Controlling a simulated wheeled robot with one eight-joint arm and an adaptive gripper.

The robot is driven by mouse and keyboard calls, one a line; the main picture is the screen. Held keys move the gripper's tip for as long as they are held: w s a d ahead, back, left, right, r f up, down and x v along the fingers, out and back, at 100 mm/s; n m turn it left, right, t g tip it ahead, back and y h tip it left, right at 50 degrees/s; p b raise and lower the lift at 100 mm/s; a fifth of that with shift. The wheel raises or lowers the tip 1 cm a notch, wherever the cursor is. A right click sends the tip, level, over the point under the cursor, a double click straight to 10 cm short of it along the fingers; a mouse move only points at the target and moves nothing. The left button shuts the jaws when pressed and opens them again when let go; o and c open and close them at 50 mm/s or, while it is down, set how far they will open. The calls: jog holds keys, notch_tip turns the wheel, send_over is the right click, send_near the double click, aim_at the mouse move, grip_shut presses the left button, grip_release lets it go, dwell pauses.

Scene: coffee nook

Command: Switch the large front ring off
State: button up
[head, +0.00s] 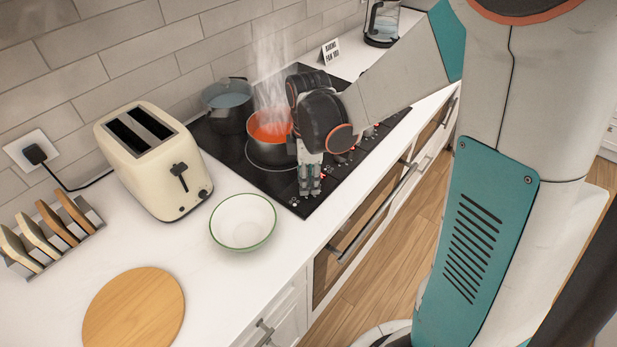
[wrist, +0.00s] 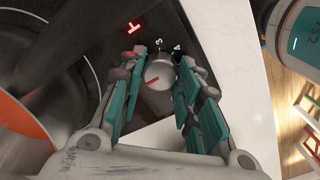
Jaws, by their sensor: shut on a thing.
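The black hob (head: 232,152) is set in the white counter, with lit red marks along its front edge. A steaming pot of orange-red soup (head: 268,127) stands on it; its rim also shows at the left of the wrist view (wrist: 30,128). My gripper (head: 310,181) reaches down at the hob's front left corner. In the wrist view my gripper (wrist: 160,85) is shut on a round grey knob (wrist: 158,71), which has a red pointer line slanting to the lower left. A red lit symbol (wrist: 132,27) glows beside it. In the head view my fingers hide the knob.
A second dark pot (head: 229,103) stands at the back of the hob. A cream toaster (head: 153,160), a white bowl (head: 242,220) and a round wooden board (head: 134,312) are on the counter to the left. A small sign (head: 331,50) and a glass jug (head: 382,20) stand beyond the hob.

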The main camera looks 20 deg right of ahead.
aim_at(309, 183)
dwell(0.4)
jog(key=o, duration=1.1)
jog(key=shift+r, duration=0.1)
notch_tip(309, 183, up, 12)
jog(key=shift+s+f, duration=0.1)
jog(key=s+r+m+t, duration=0.1)
jog(key=s+m+t, duration=0.1)
jog(key=s+m, duration=0.2)
jog(key=s+r+m+t, duration=0.1)
jog(key=s+m+t, duration=0.1)
jog(key=s+m, duration=0.2)
jog(key=s+r+m+t, duration=0.1)
jog(key=s+m+t, duration=0.2)
jog(key=s+m, duration=0.2)
jog(key=shift+s+m, duration=0.1)
jog(key=shift+m, duration=0.9)
